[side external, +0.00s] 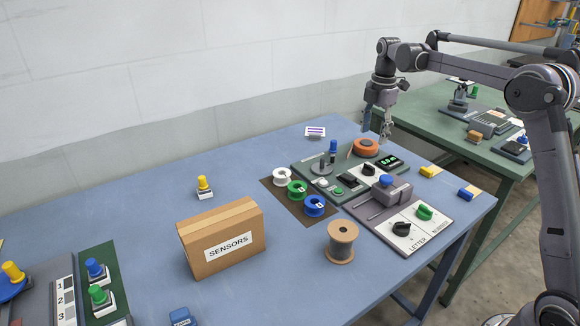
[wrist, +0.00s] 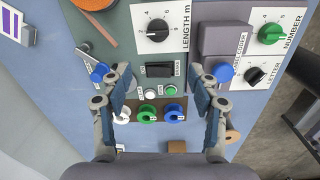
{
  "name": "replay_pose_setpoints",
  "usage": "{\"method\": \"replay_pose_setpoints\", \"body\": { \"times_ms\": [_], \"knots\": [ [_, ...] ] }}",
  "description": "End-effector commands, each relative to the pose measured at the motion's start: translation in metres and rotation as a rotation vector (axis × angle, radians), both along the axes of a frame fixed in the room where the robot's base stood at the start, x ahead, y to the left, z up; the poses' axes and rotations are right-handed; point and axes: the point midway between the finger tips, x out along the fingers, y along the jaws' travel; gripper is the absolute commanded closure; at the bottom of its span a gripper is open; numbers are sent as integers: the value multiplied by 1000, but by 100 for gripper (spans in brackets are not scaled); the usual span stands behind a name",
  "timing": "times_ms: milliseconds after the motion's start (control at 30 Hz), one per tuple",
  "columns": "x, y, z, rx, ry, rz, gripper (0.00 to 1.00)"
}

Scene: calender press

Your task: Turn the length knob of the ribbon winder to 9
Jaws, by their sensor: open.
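The ribbon winder is a dark green panel (side external: 308,166) at the back right of the blue table. Its length knob (wrist: 158,29) is black on a white dial marked "LENGTH m", at the top middle of the wrist view; in the side view the knob (side external: 369,169) is small. Its exact pointer setting is too small to tell. My gripper (side external: 377,133) is open and empty, pointing down above the back of the winder. In the wrist view its fingers (wrist: 160,78) are spread wide, with the knob beyond the tips and apart from them. The winder's lit display (side external: 390,160) is unreadable.
The winder also bears an orange spool (side external: 365,147), a blue-topped lever (side external: 333,147) and a black rocker switch (wrist: 159,70). The label coder (side external: 388,190) with letter and number knobs adjoins it. Ribbon spools (side external: 297,188) and a cardboard box (side external: 221,237) stand left and front.

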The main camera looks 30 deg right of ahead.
Motion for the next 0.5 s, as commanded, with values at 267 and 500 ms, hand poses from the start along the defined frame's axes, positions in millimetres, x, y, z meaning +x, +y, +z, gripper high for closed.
{"method": "replay_pose_setpoints", "body": {
  "times_ms": [267, 500],
  "knots": [
    [8, -15, -17, 10, 36, 95, 39],
    [8, -15, -45, 10, 35, 95, 39]
  ]
}}
